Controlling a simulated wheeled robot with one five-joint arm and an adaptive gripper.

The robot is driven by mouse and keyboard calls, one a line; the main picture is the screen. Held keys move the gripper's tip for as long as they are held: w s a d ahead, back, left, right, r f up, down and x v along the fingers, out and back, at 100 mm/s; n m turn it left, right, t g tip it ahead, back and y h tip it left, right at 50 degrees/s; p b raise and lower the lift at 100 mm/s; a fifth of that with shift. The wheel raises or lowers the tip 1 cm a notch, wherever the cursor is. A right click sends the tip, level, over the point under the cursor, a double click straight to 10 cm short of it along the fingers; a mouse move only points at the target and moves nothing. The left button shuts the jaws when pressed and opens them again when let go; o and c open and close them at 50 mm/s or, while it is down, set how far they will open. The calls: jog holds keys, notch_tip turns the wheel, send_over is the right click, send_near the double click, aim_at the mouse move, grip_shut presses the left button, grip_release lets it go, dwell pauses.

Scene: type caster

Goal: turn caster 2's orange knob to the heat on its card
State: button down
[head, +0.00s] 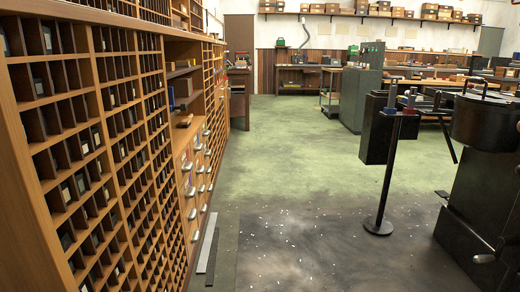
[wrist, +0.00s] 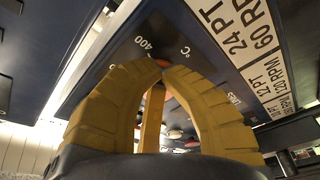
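In the wrist view, my gripper's (wrist: 163,72) yellow ribbed fingers arch up and their tips come together at a small orange knob (wrist: 162,63) on a dark panel (wrist: 118,52). The tips look closed on the knob and hide most of it. "400" and "°C" are printed on the panel just beyond it; the rest of the dial and the knob's pointer cannot be made out. A white card (wrist: 250,50) at the right reads 24 PT 60 RPM and 12 PT 120 RPM, with a smaller line below. No caster number is legible. The head view does not show my gripper.
In the head view, a tall wooden type case (head: 110,120) lines the left. A black machine (head: 485,130) stands at the right, beside a thin stand (head: 385,190) on a round foot. Green cabinets (head: 362,90) and benches stand farther back. The middle floor (head: 290,150) is clear.

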jog(key=shift+s+r, duration=0.15)
jog(key=shift+r, duration=0.25)
jog(key=shift+s+d+r, duration=0.1)
jog(key=shift+s+r, duration=0.2)
jog(key=shift+r, duration=0.4)
jog(key=shift+s+f, duration=0.15)
jog(key=shift+s, duration=0.05)
dwell(0.4)
